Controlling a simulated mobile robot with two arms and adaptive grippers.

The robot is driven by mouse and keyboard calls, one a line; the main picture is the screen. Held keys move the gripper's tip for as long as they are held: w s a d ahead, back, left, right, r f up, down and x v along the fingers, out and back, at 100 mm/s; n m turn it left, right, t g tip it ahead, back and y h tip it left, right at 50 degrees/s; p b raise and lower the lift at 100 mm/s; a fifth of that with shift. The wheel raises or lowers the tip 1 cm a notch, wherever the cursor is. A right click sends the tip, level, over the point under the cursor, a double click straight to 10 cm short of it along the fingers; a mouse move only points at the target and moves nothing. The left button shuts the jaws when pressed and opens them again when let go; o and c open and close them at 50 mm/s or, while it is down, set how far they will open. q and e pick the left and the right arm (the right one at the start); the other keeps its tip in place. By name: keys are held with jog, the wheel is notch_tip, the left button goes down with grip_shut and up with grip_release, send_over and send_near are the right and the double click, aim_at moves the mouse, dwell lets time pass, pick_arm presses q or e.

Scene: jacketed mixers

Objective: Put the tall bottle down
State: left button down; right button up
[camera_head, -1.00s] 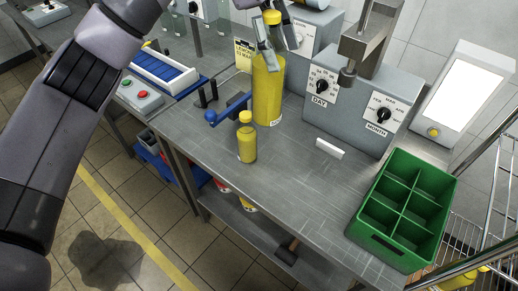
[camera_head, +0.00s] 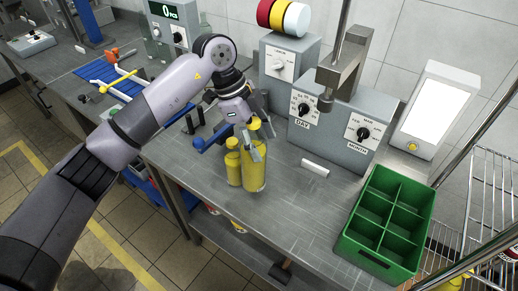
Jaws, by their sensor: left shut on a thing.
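The tall bottle (camera_head: 254,175), filled with yellow, is upright over the grey bench top (camera_head: 300,215). My left gripper (camera_head: 258,142) is shut on its upper part from above, and its fingers hide part of the neck and cap. I cannot tell whether the bottle's base touches the bench. A shorter yellow bottle (camera_head: 233,167) stands close on its left, partly overlapped by it. My right gripper is not in view.
A green crate (camera_head: 348,249) with several empty compartments stands at the right. A white block (camera_head: 315,168) lies before the DAY and MONTH machine (camera_head: 331,142). A blue-handled lever (camera_head: 210,141) is just behind the bottles. Bench between bottles and crate is clear.

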pick_arm(q)
notch_tip(320, 180, down, 4)
jog(key=shift+r+p, duration=0.25)
jog(key=shift+p, duration=0.1)
jog(key=c, duration=1.1)
grip_release()
jog(key=shift+f, duration=0.15)
jog(key=o, duration=0.5)
jog(key=b+v, duration=0.3)
jog(key=v, duration=0.7)
jog(key=shift+a+r, duration=0.15)
jog(key=shift+r, duration=0.25)
jog(key=shift+a+r, duration=0.2)
jog(key=shift+r, duration=0.45)
